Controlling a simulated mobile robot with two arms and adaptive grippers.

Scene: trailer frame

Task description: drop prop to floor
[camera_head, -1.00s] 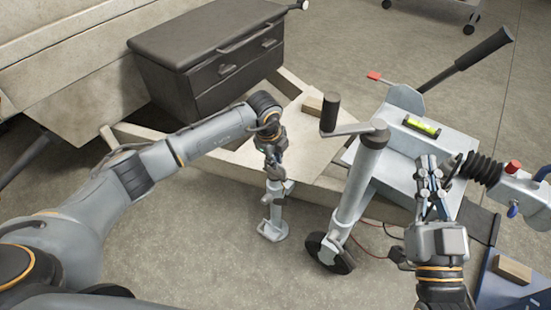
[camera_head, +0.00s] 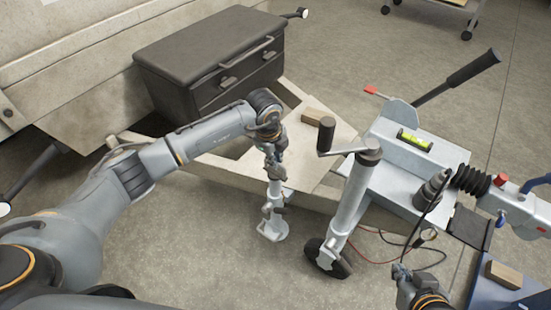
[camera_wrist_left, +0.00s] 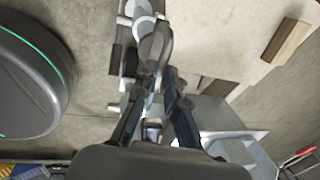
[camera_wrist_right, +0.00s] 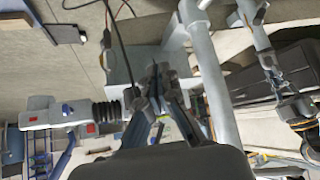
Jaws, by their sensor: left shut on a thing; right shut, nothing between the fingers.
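The prop (camera_head: 274,213) is a light grey metal leg with a flat foot. It stands upright beside the trailer frame, left of the jockey wheel, its foot against or just above the floor; I cannot tell which. My left gripper (camera_head: 275,168) is shut on the prop's upper part. In the left wrist view the fingers (camera_wrist_left: 163,85) are together, with part of the prop (camera_wrist_left: 143,28) beyond them. My right gripper (camera_head: 402,274) is shut and empty, low in the head view; its fingers (camera_wrist_right: 157,88) also show in the right wrist view.
The jockey wheel post (camera_head: 350,200), with crank and black tyre (camera_head: 327,258), stands close right of the prop. A spirit level (camera_head: 414,139) lies on the metal plate. A dark toolbox (camera_head: 212,60) sits behind. Cables hang near the coupling (camera_head: 515,208). Floor is clear in front of the prop.

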